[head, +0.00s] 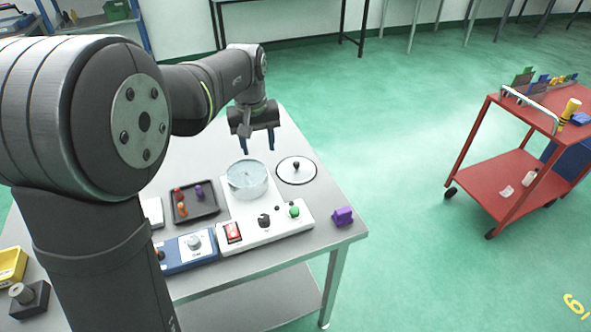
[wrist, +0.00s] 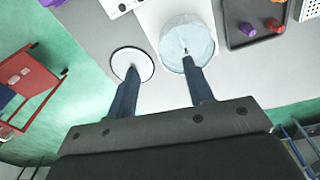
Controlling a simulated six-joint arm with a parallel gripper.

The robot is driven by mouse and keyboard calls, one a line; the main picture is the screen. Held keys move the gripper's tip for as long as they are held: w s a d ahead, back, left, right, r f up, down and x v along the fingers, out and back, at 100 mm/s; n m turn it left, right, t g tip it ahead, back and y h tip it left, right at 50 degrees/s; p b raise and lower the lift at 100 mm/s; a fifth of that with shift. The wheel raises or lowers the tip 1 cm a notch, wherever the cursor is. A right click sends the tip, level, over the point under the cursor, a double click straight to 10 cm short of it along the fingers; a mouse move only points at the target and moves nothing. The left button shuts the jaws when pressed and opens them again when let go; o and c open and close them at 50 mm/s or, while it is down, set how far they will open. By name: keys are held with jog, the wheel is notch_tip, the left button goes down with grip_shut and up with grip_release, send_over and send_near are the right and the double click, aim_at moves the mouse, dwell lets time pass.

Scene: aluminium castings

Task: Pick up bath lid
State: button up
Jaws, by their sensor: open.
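The bath lid (head: 302,174) is a clear round disc with a dark rim and a small dark knob. It lies flat on the table, right of the glass bath (head: 247,181). My gripper (head: 257,147) is open and empty above the table, behind the bath and left of the lid. In the wrist view, the lid (wrist: 138,57) is partly covered by the left fingertip, which hides its knob. The other fingertip of my gripper (wrist: 159,60) overlaps the water-filled bath (wrist: 202,38). I cannot tell the exact height of the fingers.
The bath stands on a white stirrer unit (head: 265,236) with a red switch and green knob. A dark tray (head: 205,213) holds small coloured pieces. A blue device (head: 185,255) and a purple block (head: 342,216) are near the front edge. A red cart (head: 500,172) stands apart at right.

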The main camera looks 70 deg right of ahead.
jog(key=s+d+f+m+h, duration=0.1)
jog(key=s+d+m+h, duration=0.2)
jog(key=d+m, duration=0.45)
send_near(296, 162)
jog(key=shift+h, duration=0.3)
jog(key=x, duration=0.8)
jog(key=shift+s+a+f, duration=0.1)
jog(key=shift+a+f, duration=0.15)
jog(key=shift+f, duration=0.05)
grip_shut()
jog(key=shift+r, duration=0.1)
